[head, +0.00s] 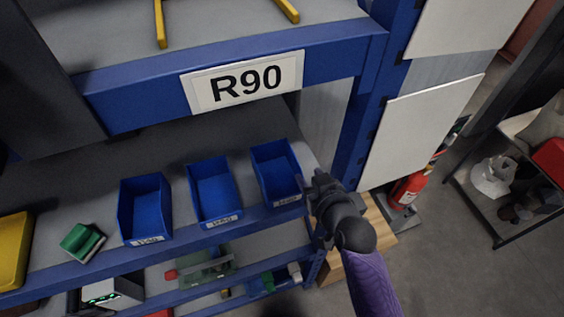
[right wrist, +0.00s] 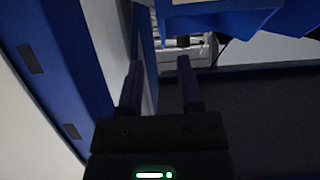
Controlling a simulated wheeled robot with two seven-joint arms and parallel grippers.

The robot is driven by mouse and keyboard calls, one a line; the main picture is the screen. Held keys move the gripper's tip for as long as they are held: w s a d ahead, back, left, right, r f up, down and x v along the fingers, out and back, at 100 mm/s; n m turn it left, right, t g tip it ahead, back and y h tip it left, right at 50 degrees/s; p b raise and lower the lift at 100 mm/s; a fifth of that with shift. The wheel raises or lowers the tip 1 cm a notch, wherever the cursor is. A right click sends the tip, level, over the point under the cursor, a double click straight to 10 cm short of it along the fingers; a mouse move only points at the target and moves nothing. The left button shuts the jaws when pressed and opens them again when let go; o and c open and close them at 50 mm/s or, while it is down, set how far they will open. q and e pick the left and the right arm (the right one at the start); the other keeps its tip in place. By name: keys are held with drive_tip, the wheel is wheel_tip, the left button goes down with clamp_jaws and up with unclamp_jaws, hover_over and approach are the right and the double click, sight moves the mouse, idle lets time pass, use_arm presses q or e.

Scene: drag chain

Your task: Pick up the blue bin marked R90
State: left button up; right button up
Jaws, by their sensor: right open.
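The R90 sign (head: 243,82) is on the blue beam of the shelf above the bins. Three blue bins stand in a row on the grey shelf below it: a left bin (head: 145,207), a middle bin (head: 213,190) and a right bin (head: 276,172). Their small front labels are too blurred to read. My right gripper (head: 308,185) is open and empty at the right side of the right bin, by the shelf's end. In the right wrist view its two fingers (right wrist: 160,85) are apart, with blue bin undersides or edges (right wrist: 215,20) beyond them. My left gripper is not in view.
A blue upright post (head: 362,125) with white panels stands right of the bins. A green block (head: 82,242) and a yellow bin (head: 14,250) lie to the left on the same shelf. Lower shelves hold assorted items. A fire extinguisher (head: 407,190) stands on the floor at right.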

sight(298, 164)
drive_tip(key=x, duration=0.6)
drive_tip(key=shift+w+a, duration=0.1)
drive_tip(key=shift+a, duration=0.2)
drive_tip(key=shift+c, duration=0.2)
clamp_jaws()
